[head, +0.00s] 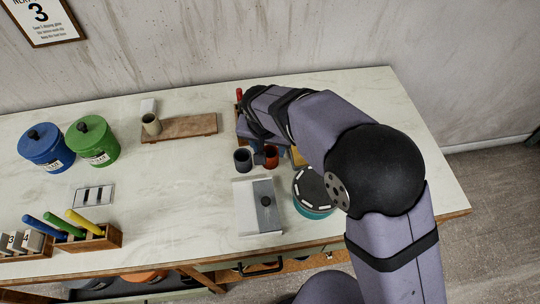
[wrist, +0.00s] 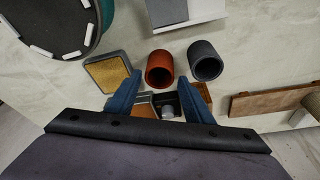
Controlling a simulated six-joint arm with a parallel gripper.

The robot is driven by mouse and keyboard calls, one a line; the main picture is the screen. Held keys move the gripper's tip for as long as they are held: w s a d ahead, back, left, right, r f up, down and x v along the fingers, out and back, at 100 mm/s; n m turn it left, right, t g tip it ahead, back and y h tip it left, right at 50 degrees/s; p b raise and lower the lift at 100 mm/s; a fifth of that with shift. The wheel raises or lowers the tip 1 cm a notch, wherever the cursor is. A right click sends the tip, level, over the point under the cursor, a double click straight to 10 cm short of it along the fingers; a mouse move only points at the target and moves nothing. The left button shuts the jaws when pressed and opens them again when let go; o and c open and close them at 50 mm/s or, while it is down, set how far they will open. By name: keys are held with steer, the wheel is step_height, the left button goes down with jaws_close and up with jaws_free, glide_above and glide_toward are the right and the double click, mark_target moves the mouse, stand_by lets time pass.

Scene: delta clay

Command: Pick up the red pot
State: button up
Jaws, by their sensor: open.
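The red pot (wrist: 160,68) is a small round cup with a dark hollow inside, in the upper middle of the wrist view. In the head view the red pot (head: 271,158) is partly hidden by my arm. My gripper (wrist: 159,78) is open, with its two blue fingers apart and their tips pointing toward the pot, one on each side of it in the picture. Nothing is held between them. I cannot tell how far the tips are from the pot.
A dark grey pot (wrist: 205,61) stands close beside the red one. A tray with a yellow-brown pad (wrist: 108,72) lies on its other side. A grey-white block (head: 258,206) and a teal round container (head: 314,211) are nearer the front edge.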

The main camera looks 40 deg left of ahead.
mark_target(270, 154)
steer(key=shift+p+x, duration=1.4)
steer(key=shift+x, duration=1.4)
steer(key=c, duration=0.9)
steer(key=shift+o, duration=0.2)
steer(key=shift+r, duration=0.15)
step_height(270, 154, up, 10)
steer(key=b, duration=0.3)
steer(key=w+n+p, duration=0.2)
steer(key=w, duration=0.3)
steer(key=w+a+f+n+y+p, duration=0.1)
steer(key=w+n+p, duration=0.1)
steer(key=w, duration=0.3)
steer(key=w+f+n+p, duration=0.1)
steer(key=w+n+p, duration=0.1)
steer(key=w, duration=0.4)
steer(key=shift+w+a+g+p, duration=0.1)
steer(key=shift+a+g+p, duration=0.05)
steer(key=shift+g+p, duration=0.2)
